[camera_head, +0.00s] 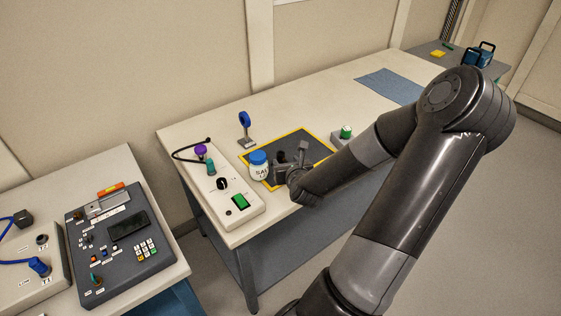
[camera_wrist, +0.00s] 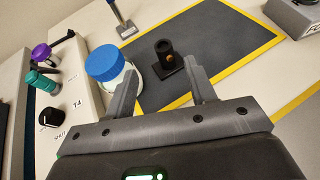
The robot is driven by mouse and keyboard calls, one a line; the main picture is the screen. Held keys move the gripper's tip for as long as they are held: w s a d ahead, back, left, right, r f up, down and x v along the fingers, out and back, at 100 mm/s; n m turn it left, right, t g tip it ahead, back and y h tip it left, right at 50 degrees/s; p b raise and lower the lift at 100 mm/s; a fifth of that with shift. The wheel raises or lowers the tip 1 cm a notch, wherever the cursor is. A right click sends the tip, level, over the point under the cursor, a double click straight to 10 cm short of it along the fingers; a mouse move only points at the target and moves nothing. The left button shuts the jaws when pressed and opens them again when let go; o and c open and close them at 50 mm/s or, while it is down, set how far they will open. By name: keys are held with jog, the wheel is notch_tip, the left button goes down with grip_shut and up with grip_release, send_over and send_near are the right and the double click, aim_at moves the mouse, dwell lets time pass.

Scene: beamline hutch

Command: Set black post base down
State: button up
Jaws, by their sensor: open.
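The black post base (camera_wrist: 167,57) stands upright on the dark grey mat with a yellow border (camera_wrist: 205,52), near the mat's left part. It has a short round tube on a flat foot. My gripper (camera_wrist: 162,67) is open, with one finger on each side of the post base in the wrist view. I cannot tell whether either finger touches it. In the head view my gripper (camera_head: 291,166) is low over the mat (camera_head: 316,146), and the post base is mostly lost among the dark fingers.
A blue-capped white jar (camera_wrist: 106,64) stands close beside my left finger. A blue-ringed post (camera_head: 245,128) stands behind it. A white control box (camera_head: 222,190) with a green button lies left. A grey box with a green top (camera_head: 345,133) sits right. The table's far right has free room.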

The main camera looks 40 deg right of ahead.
aim_at(282, 157)
jog(key=x, duration=0.5)
jog(key=shift+a+f, duration=0.1)
jog(key=shift+f, duration=0.05)
jog(key=w+f, duration=0.1)
jog(key=w+d+f, duration=0.1)
jog(key=shift+w+d+f, duration=0.25)
jog(key=shift+w+d, duration=0.05)
jog(key=shift+w, duration=0.1)
jog(key=shift+w+d+f, duration=0.25)
jog(key=shift+w, duration=0.3)
jog(key=shift+c, duration=0.3)
grip_shut()
